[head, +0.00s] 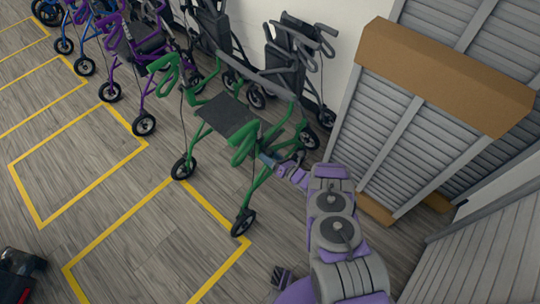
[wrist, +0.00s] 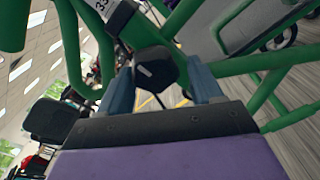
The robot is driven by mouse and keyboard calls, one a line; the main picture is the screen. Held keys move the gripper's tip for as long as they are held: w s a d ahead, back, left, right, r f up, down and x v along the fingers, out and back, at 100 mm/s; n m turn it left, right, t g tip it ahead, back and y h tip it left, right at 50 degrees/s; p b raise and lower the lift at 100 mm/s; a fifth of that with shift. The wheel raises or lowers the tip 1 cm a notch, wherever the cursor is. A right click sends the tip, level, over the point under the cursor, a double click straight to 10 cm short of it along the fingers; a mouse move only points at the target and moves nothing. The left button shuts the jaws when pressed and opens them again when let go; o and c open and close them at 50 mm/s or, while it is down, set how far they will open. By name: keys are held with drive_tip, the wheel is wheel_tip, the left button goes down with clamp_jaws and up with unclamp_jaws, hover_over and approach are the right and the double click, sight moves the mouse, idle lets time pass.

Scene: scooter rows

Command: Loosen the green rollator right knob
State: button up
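The green rollator (head: 235,126) stands in the middle of the head view, with a dark seat and green handles. My gripper (head: 268,160) reaches its near right side, below the right handle. In the wrist view, a black knob (wrist: 157,70) sits on the green frame (wrist: 187,15). The two blue-grey fingers of my gripper (wrist: 163,82) are spread on either side of the knob. A gap shows at least on the right, so the gripper looks open around it. Whether the left finger touches the knob is unclear.
A purple rollator (head: 135,45) and a blue one (head: 75,25) stand to the left. A grey rollator (head: 285,65) is behind by the wall. A slatted panel (head: 400,130) stands close on the right. The floor (head: 130,205) with yellow lines is clear in front.

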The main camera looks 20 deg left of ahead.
drive_tip(key=shift+o, duration=0.4)
drive_tip(key=shift+w+r, duration=0.1)
drive_tip(key=shift+r, duration=0.2)
drive_tip(key=shift+d, duration=0.1)
drive_tip(key=shift+d, duration=0.3)
drive_tip(key=v, duration=1.6)
drive_tip(key=shift+s+d+p, duration=0.2)
drive_tip(key=shift+s+p, duration=0.15)
drive_tip(key=shift+p, duration=0.1)
drive_tip(key=shift+f, duration=0.15)
